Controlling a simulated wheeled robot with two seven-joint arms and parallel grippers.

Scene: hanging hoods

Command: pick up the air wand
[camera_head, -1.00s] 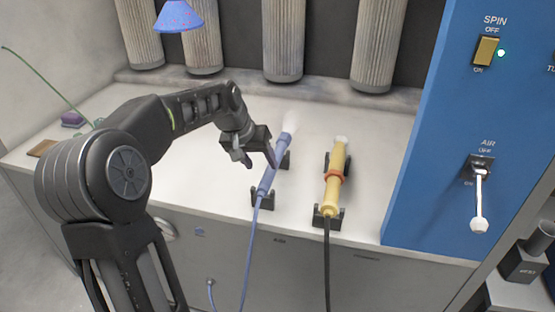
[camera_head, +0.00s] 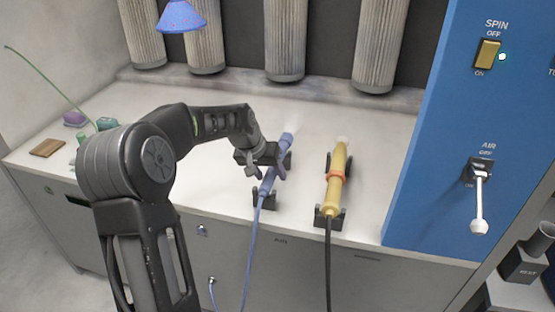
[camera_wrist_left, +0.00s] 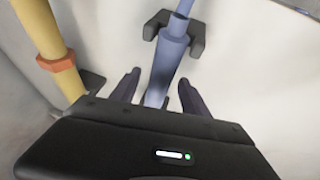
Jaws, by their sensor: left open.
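The air wand (camera_head: 267,184) is a blue-violet tube with a blue hose. It lies in dark cradles on the white bench, above the AIR label. It also shows in the left wrist view (camera_wrist_left: 172,48), running between the fingers. My left gripper (camera_head: 265,168) is open, with one finger on each side of the wand's middle; in the left wrist view its fingers (camera_wrist_left: 158,86) are apart from the tube. I cannot tell how deep the wand sits between them. The gripper partly hides the wand in the head view. My right gripper is not in view.
A yellow wand (camera_head: 335,178) with an orange ring lies in cradles just right. A blue panel (camera_head: 430,170) with a SPIN switch (camera_head: 487,53) and an AIR lever (camera_head: 480,195) stands at the right. Grey ribbed cylinders (camera_head: 285,45) hang at the back. A blue lampshade-like hood (camera_head: 180,17) hangs upper left.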

